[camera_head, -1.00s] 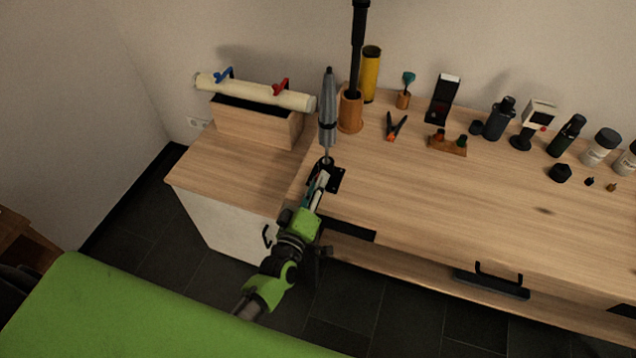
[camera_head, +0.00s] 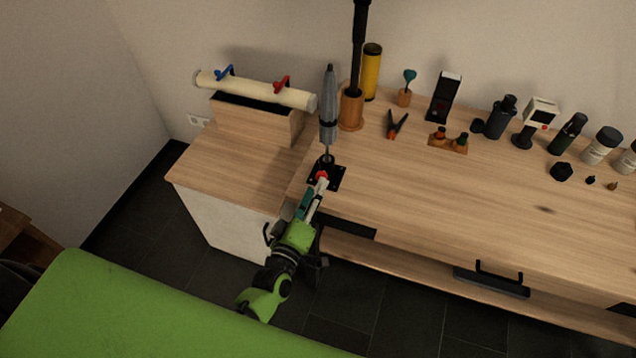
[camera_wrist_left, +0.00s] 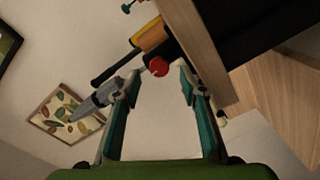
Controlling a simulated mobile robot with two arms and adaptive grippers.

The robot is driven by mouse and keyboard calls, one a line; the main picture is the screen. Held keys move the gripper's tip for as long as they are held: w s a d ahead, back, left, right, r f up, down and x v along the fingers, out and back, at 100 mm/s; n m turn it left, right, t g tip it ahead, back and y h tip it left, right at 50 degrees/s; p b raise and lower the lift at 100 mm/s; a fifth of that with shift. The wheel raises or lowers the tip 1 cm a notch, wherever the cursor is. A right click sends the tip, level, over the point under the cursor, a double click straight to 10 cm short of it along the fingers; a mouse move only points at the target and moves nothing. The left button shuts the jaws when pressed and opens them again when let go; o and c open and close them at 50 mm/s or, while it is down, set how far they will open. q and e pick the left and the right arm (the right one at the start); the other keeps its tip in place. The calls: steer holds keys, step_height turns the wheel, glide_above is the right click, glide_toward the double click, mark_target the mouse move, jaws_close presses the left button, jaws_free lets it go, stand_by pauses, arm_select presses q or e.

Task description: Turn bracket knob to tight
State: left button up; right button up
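The red bracket knob (camera_head: 322,175) is on the front of a black bracket plate (camera_head: 334,177) at the left end of the workbench. A closed grey umbrella (camera_head: 328,112) stands upright at the bracket. My left gripper (camera_head: 315,193) is just in front of the knob, towards me. In the left wrist view the gripper (camera_wrist_left: 157,73) has its fingers apart, with the red knob (camera_wrist_left: 159,66) showing between and beyond the tips. I cannot tell the knob's turn setting. My right gripper is not in view.
A wooden cup (camera_head: 351,110) with a black pole stands behind the umbrella, beside a yellow cylinder (camera_head: 371,73). A wooden box (camera_head: 257,122) carries a cream roll at left. Clamps, bottles and jars line the bench's back; its front is mostly clear.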

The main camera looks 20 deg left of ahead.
arm_select(q)
steer(key=shift+s+a+r, duration=0.1)
steer(key=shift+s, duration=2.2)
steer(key=s+f+m+g+h, duration=0.1)
steer(key=s+f+m+g, duration=0.45)
steer(key=f, duration=0.85)
steer(key=s+f+m+g, duration=0.25)
steer(key=s+f, duration=0.55)
steer(key=f, duration=0.6)
steer(key=s+a+f+m+g, duration=0.2)
steer(key=s+f, duration=0.3)
steer(key=s, duration=0.4)
steer(key=s+a+f+m+g+y, duration=0.1)
steer(key=s+f+g, duration=0.3)
steer(key=s, duration=0.5)
steer(key=s+a+f+m+g, duration=0.2)
steer(key=s+f, duration=0.4)
steer(key=s, duration=0.4)
steer(key=shift+a+m+g+y, duration=0.3)
steer(key=shift+a+m+g, duration=0.1)
steer(key=shift+a+g, duration=0.1)
